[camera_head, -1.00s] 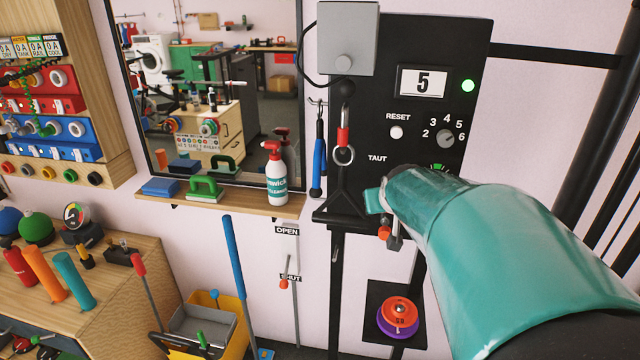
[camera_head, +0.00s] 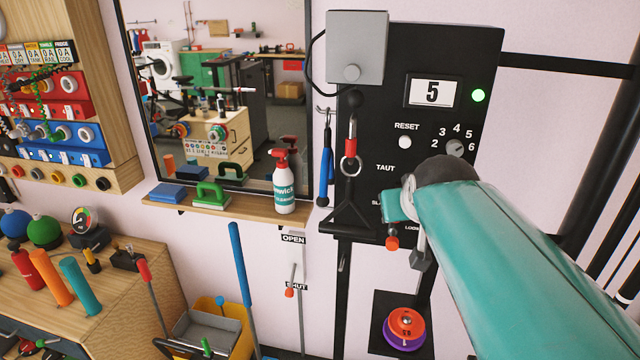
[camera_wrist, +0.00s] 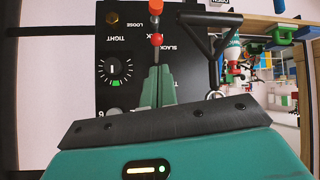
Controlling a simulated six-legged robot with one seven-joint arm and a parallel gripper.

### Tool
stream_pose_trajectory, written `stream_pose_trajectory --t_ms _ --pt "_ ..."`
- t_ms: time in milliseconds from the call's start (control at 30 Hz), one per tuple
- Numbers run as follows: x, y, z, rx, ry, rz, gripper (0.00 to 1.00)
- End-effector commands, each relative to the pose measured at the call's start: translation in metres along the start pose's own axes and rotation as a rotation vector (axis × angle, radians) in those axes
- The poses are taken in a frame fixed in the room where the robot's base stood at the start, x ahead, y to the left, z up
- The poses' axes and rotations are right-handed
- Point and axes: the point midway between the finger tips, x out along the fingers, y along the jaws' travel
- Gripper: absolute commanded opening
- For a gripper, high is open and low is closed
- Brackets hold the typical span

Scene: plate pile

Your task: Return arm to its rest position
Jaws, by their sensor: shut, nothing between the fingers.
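My gripper shows in the wrist view (camera_wrist: 158,72) with its two green fingers together and nothing seen between them. It is in front of the black panel (camera_wrist: 180,85), close to a red-tipped lever (camera_wrist: 157,39); I cannot tell whether they touch. In the head view my teal arm reaches in from the right and covers the panel's lower right, hiding most of the gripper. The black panel (camera_head: 445,50) has a display reading 5 (camera_head: 432,92), a lit green lamp (camera_head: 478,95), a reset button (camera_head: 405,142) and a numbered dial (camera_head: 455,148).
A black triangular handle (camera_head: 352,205) with a red clip hangs left of my arm. Orange and purple discs (camera_head: 404,328) sit on a low black shelf. A spray bottle (camera_head: 284,185) stands on a wooden ledge. A workbench (camera_head: 110,290) is at left.

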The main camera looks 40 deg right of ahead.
Motion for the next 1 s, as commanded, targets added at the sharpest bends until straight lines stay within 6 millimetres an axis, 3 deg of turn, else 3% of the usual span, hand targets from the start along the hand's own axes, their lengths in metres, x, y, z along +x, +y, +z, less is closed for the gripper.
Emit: stream_pose_trajectory --t_ms 200,800,900,1000 --pt "-0.018 0.000 -0.002 -0.001 0.004 0.000 0.00" --pt "-0.018 -0.001 -0.002 -0.002 0.004 -0.002 0.00" --pt "-0.018 -0.016 0.002 -0.016 -0.006 -0.030 0.00" --pt "-0.018 -0.057 0.013 -0.056 -0.037 -0.104 0.00"
